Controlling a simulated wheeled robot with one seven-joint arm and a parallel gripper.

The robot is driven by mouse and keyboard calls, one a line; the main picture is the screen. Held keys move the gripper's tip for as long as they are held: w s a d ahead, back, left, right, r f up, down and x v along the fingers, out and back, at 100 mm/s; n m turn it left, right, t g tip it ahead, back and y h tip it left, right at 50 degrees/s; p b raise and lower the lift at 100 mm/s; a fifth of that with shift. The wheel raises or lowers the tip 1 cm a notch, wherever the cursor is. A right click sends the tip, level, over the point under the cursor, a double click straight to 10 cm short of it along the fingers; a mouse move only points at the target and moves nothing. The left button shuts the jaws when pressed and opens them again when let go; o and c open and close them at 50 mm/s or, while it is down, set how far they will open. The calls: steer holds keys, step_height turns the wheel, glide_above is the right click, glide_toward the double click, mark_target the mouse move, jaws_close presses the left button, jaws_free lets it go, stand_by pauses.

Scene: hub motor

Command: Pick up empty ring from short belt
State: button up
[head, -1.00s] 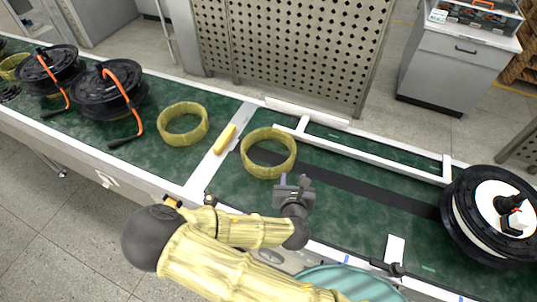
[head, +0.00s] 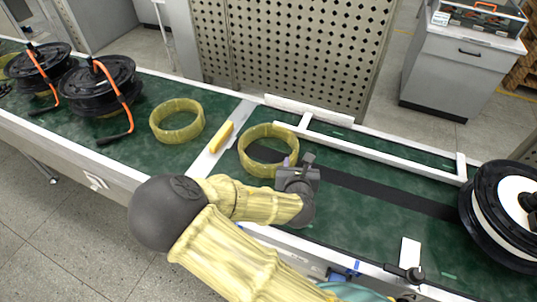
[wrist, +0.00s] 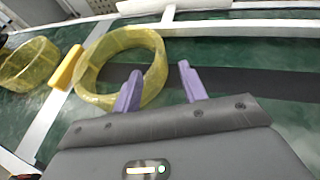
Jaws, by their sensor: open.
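A yellow, empty ring (head: 268,132) lies flat on the green belt, right of the white divider strip; it also shows in the wrist view (wrist: 88,72). My gripper (head: 298,163) is at the ring's near right side, with its fingers pointing at the rim. In the wrist view my gripper (wrist: 160,88) shows two purple fingers spread apart with nothing held. The left finger overlaps the ring's right wall in the picture, and the right finger is outside the ring. I cannot tell whether a finger touches it.
A second yellow ring (head: 177,121) lies left of the divider, near a yellow block (head: 221,137). Black reels with orange handles (head: 101,92) stand farther left. A black and white hub (head: 503,212) stands at the right. White rails (head: 380,157) edge the belt behind.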

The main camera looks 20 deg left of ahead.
mark_target(296, 151)
steer(key=b+x, duration=0.1)
steer(key=x, duration=0.3)
steer(key=shift+w+f+b, duration=0.1)
steer(key=shift+f+b, duration=0.05)
steer(key=shift+b, duration=0.15)
steer(key=shift+w+a, duration=0.15)
steer(key=shift+w, duration=0.05)
steer(key=shift+w+a+f+b, duration=0.1)
steer(key=shift+w+f+b, duration=0.15)
steer(key=shift+b, duration=0.05)
steer(key=b+x, duration=0.2)
steer(key=x, duration=0.2)
steer(key=shift+w+a+f, duration=0.15)
steer(key=shift+w, duration=0.05)
steer(key=shift+s, duration=0.1)
jaws_close()
